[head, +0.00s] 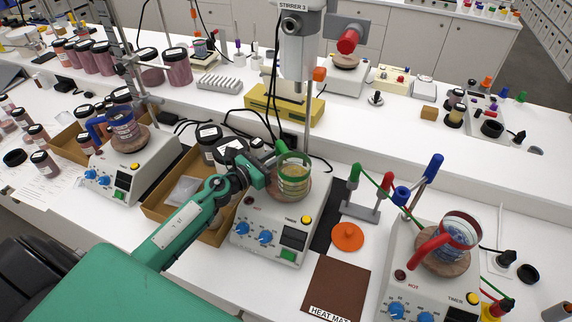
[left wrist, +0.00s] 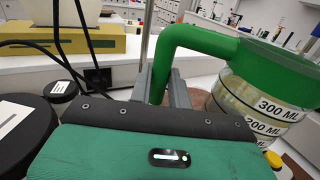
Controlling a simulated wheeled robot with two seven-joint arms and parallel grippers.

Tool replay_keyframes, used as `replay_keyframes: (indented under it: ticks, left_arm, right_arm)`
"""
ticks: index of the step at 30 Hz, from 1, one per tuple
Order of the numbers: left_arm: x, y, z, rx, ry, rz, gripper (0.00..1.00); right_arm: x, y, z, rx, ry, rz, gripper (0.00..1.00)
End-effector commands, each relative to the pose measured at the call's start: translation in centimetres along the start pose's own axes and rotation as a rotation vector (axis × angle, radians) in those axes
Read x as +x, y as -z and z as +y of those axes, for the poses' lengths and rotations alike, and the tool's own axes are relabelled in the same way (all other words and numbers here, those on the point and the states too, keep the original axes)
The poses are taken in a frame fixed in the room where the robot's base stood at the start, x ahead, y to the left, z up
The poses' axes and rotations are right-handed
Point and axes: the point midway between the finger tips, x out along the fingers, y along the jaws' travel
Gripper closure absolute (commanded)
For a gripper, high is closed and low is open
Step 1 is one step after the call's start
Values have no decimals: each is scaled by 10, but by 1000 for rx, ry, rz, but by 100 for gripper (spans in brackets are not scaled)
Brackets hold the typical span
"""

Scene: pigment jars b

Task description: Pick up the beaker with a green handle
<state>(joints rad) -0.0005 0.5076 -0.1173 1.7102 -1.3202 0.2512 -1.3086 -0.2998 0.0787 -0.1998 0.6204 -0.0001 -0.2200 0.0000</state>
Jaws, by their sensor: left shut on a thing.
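The beaker with a green handle (head: 292,184) is a clear glass with a green rim and yellowish contents, above the brown round top of the middle hot plate (head: 270,226). My left gripper (head: 262,172) reaches it from the left and is shut on its green handle. In the left wrist view the green handle (left wrist: 186,42) runs down between my two grey fingers, and the beaker (left wrist: 262,105) with "300 ML" marks is on the right. I cannot tell whether its base touches the plate. My right gripper is not in view.
A stirrer on a stand (head: 300,50) rises behind the beaker. Dark-lidded jars in a cardboard box (head: 160,205) are left of it. A beaker with a red handle (head: 460,230) is on the right hot plate. An orange disc (head: 347,237) and brown heat mat (head: 336,288) lie between.

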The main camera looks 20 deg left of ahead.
Motion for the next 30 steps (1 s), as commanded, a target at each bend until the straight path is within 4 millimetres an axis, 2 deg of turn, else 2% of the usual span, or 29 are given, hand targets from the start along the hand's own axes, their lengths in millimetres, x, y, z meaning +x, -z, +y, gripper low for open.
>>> replay_keyframes:
  ticks: [11, 15, 24, 30]
  left_arm:
    - [0, -15, 1, 4, 1, -1, 100]
    - [0, -31, 0, 5, 2, -2, 100]
    - [0, -79, 1, 5, 1, -2, 100]
    - [0, -96, 0, 1, 1, -2, 100]
  right_arm:
    - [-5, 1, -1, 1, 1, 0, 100]
    - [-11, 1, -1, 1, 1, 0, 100]
    - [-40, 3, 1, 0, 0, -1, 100]
    - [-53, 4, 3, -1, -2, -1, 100]
